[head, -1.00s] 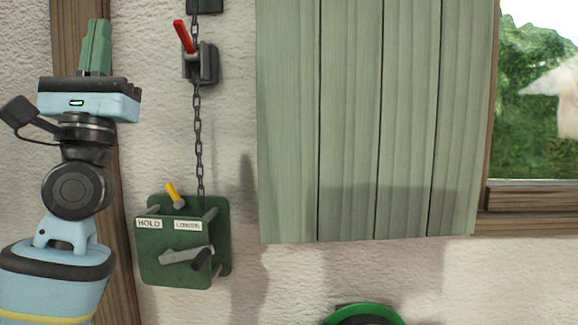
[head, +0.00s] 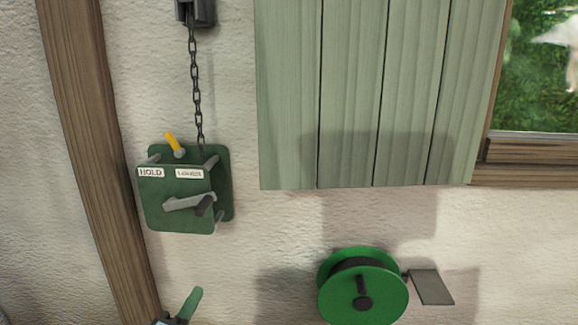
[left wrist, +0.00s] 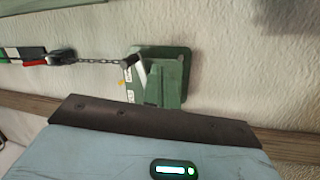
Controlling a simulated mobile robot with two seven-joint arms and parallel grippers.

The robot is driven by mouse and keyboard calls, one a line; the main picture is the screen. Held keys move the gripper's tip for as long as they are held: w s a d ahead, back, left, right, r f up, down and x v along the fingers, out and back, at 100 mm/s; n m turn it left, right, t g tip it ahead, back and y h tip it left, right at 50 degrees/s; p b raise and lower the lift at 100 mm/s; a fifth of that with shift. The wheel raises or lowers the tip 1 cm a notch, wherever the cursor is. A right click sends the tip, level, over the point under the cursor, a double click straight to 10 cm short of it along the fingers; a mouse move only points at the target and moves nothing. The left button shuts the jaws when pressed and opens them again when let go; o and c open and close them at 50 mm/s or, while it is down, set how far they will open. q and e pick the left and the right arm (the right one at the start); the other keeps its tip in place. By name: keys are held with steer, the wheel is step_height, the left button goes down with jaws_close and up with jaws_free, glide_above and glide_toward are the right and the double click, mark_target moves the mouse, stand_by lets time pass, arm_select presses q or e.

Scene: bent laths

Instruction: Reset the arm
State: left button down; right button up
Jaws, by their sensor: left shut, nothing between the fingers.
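My left gripper (head: 191,304) shows only as a green fingertip at the bottom edge of the head view, below the green winch box. Its fingers are shut and empty; they also show in the left wrist view (left wrist: 164,86), in front of the box. My right gripper is in neither view. The green box (head: 175,212) is on the wall, with labels that read HOLD and, less clearly, LOWER. A yellow lever (head: 173,143) sticks up from its top, tilted to the left, on the HOLD side. A grey crank (head: 190,202) is on its front.
A chain (head: 195,85) runs up from the box to a grey bracket (head: 196,12). A red lever (left wrist: 35,63) shows in the left wrist view. A wooden post (head: 90,150) stands left, a green shutter (head: 350,90) and a green reel (head: 390,300) right.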

arm_select(q)
steer(key=s+f+m+g+y, duration=0.2)
steer(key=s+f+m+g, duration=0.65)
steer(key=s+f, duration=1.55)
steer(key=s+a+f+m+g+y, duration=0.1)
steer(key=s+f+m, duration=0.4)
steer(key=s, duration=0.6)
steer(key=shift+s+f+g+p, duration=0.3)
steer(key=shift+f+g+p, duration=0.1)
steer(key=shift+f+g, duration=0.4)
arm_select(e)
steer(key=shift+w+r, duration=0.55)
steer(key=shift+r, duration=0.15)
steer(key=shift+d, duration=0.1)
arm_select(q)
steer(key=shift+f, duration=0.1)
